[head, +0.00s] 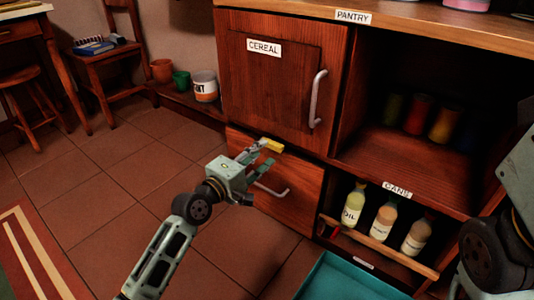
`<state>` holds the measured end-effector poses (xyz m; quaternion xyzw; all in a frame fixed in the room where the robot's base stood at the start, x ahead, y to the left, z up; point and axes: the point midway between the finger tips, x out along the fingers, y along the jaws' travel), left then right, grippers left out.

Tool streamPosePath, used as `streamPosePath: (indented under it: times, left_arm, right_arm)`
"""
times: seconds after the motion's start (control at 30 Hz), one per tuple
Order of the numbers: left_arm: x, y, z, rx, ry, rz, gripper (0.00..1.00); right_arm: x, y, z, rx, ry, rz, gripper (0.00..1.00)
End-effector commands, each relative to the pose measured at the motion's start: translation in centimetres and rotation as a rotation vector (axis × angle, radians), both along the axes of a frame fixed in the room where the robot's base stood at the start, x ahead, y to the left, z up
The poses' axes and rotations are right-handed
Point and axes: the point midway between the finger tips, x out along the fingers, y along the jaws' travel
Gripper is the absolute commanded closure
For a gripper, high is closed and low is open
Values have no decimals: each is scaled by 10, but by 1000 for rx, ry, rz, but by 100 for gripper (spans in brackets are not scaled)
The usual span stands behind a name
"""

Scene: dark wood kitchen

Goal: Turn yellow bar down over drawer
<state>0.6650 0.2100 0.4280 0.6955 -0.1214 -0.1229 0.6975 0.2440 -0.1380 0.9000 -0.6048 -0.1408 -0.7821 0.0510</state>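The yellow bar (272,145) is a short piece at the top of the drawer (301,190), just below the cereal door. My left gripper (259,158) is at the drawer front, with its fingers apart. Its upper finger is next to the yellow bar; I cannot tell whether it touches. The lower finger is below, near the drawer's metal handle (284,194). Part of the drawer front is hidden behind my gripper. My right arm is at the right edge, and its gripper is out of view.
The cereal door (270,85) with a vertical handle (317,98) is above the drawer. Bottles (383,222) stand on a low shelf to the right, behind a wooden rail. A teal bin (345,280) stands on the floor at the front. The tiled floor on the left is open.

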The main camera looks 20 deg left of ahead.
Motion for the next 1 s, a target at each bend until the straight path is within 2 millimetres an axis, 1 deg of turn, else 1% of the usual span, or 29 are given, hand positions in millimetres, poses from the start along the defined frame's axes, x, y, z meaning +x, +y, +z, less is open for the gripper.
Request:
streamPosePath:
  times: [0.03,0.1,0.2,0.33,0.57,0.93,1.0]
  left_arm:
    - [7,-3,-2,-2,-2,-1,67]
    - [15,-5,-2,-1,-3,0,67]
    - [23,-9,-2,1,-1,0,67]
    - [27,-10,0,2,-2,0,67]
    - [27,-11,0,2,-1,0,67]
    - [27,-10,0,3,-1,0,100]
    - [27,-10,0,3,-1,0,100]
  right_arm:
    - [-4,0,-2,0,-13,0,38]
    - [-9,0,-1,-1,-27,-1,38]
    - [-13,1,1,-2,-39,-2,38]
    - [-15,1,2,-3,-45,-3,38]
    - [-15,1,3,-3,-45,-3,38]
    - [-15,1,3,-3,-45,-2,38]
    - [-15,1,3,-3,-45,-2,38]
